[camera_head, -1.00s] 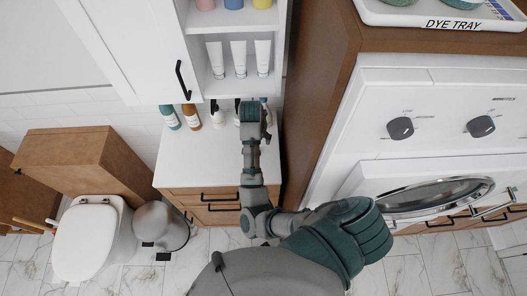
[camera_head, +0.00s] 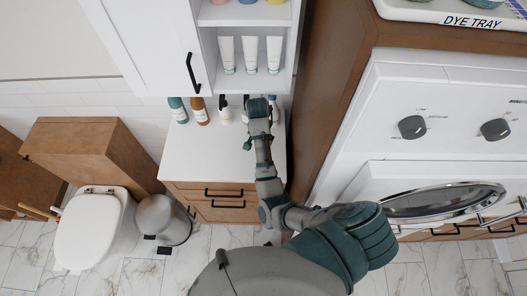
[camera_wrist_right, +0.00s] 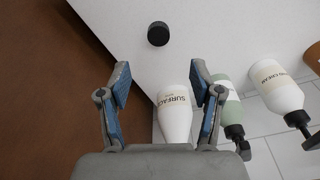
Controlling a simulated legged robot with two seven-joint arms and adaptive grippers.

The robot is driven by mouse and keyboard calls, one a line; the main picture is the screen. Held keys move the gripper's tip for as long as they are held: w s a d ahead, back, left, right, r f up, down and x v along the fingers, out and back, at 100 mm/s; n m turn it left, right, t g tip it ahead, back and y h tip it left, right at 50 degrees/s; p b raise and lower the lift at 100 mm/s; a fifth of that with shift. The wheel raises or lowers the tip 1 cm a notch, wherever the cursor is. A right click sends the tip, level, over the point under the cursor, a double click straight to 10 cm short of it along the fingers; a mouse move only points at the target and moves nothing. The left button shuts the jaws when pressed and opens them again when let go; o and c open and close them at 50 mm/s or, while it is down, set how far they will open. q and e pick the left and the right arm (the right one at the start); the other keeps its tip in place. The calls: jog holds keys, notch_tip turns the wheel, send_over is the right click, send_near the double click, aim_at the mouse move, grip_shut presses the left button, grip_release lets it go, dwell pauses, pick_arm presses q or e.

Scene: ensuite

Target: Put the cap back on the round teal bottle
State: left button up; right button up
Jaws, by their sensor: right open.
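A teal bottle (camera_head: 178,110) with a white label stands at the left end of the bottle row on the white counter in the head view; whether its top is bare is too small to tell. A round black cap (camera_wrist_right: 158,33) lies on the counter in the right wrist view, ahead of my fingers and apart from them. My right gripper (camera_wrist_right: 162,88) is open and empty, its blue pads apart. It also shows over the counter's right part in the head view (camera_head: 260,108). A pale green pump bottle (camera_wrist_right: 232,108) stands right of the fingers. My left gripper is out of view.
A white bottle marked SURFACE (camera_wrist_right: 175,115) shows between and beyond my right fingers, its top hidden. A white hand cream bottle (camera_wrist_right: 282,92) and an amber bottle (camera_head: 200,111) stand in the row. A brown panel (camera_head: 325,100) borders the counter's right. The counter front (camera_head: 208,158) is clear.

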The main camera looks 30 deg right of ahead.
jog(key=f, duration=0.4)
jog(key=shift+w+a+f+p, duration=0.1)
jog(key=shift+w+f+p, duration=0.1)
jog(key=shift+f+p, duration=0.15)
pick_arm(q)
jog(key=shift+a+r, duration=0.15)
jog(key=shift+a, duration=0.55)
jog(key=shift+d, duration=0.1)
pick_arm(e)
jog(key=shift+d, duration=0.2)
jog(key=shift+d+f, duration=0.15)
jog(key=shift+f, duration=0.25)
jog(key=f+p, duration=0.1)
jog(key=f, duration=0.3)
jog(key=shift+d+f, duration=0.15)
jog(key=shift+d, duration=0.05)
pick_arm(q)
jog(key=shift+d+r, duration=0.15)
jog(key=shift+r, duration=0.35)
pick_arm(e)
jog(key=shift+w, duration=0.1)
jog(key=c, duration=0.8)
